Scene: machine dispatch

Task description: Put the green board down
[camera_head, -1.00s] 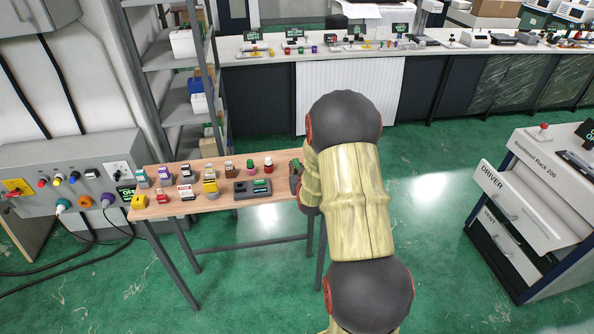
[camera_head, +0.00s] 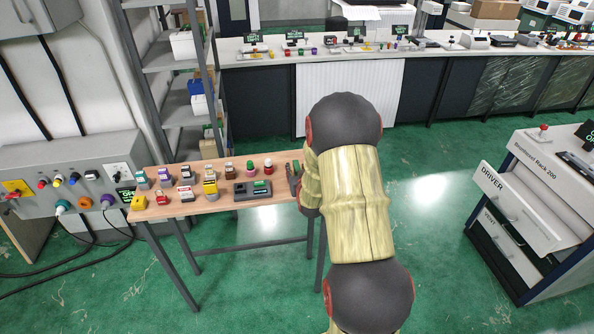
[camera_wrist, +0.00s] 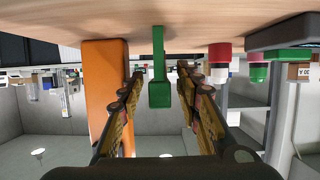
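The green board (camera_wrist: 158,85) shows edge-on in the wrist view. Its far end meets the wooden table top (camera_wrist: 200,28), which fills the top of that upside-down view. My gripper (camera_wrist: 160,72) is open around the board, with a visible gap between the board and each finger. In the head view, a small green part of the board (camera_head: 296,165) shows at the table's right end, beside my gripper (camera_head: 293,175). My arm hides most of that spot.
An orange block (camera_wrist: 105,95) stands close beside the left finger in the wrist view. A red-and-white button (camera_wrist: 219,62) is to the right. Several small parts and a dark device (camera_head: 252,190) stand on the table (camera_head: 225,203). Green floor is clear right of my arm.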

